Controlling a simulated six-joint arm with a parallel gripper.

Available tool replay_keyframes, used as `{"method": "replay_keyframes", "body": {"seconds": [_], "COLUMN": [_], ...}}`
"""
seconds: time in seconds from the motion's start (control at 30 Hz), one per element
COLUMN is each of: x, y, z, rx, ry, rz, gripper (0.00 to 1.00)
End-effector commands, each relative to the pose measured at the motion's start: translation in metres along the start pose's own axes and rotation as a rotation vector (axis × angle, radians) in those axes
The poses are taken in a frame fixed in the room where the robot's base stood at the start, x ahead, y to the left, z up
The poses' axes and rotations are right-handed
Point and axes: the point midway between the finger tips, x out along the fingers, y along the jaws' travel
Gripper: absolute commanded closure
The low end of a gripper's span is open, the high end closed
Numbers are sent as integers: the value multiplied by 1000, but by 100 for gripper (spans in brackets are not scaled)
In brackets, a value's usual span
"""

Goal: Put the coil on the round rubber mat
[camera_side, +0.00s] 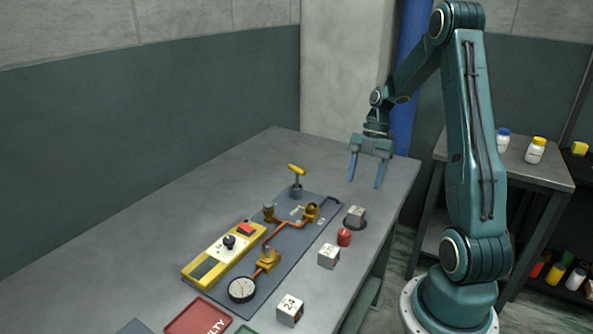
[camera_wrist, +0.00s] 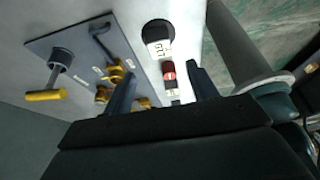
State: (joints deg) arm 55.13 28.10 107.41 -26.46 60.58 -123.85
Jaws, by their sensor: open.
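In the wrist view the marked block (camera_wrist: 159,48) also stands over the dark round mat (camera_wrist: 157,26). Two similar blocks, one in the middle (camera_side: 328,256) and one marked 24 (camera_side: 290,310), stand on the table nearer the camera. I cannot tell which block the task means. My gripper (camera_side: 365,182) is open and empty, pointing down behind the mat and apart from the block.
A red cylinder (camera_side: 344,237) stands just in front of the mat. To its left is a dark board (camera_side: 290,244) with copper pipe, brass valves and a yellow-handled part (camera_side: 297,172). A yellow device (camera_side: 210,260), a gauge (camera_side: 242,289) and a red tray (camera_side: 187,325) lie nearby. The table's back is clear.

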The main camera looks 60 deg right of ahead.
Motion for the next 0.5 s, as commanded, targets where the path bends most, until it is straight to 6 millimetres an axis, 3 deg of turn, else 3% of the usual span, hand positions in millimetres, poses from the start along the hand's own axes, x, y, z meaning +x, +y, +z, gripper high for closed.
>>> {"method": "replay_keyframes", "body": {"seconds": [0.2, 0.5], "x": [-16, -18], "y": [0, 0], "z": [0, 0], "rx": [0, 0], "ry": [-1, 0], "rz": [0, -1], "gripper": [42, 42]}}
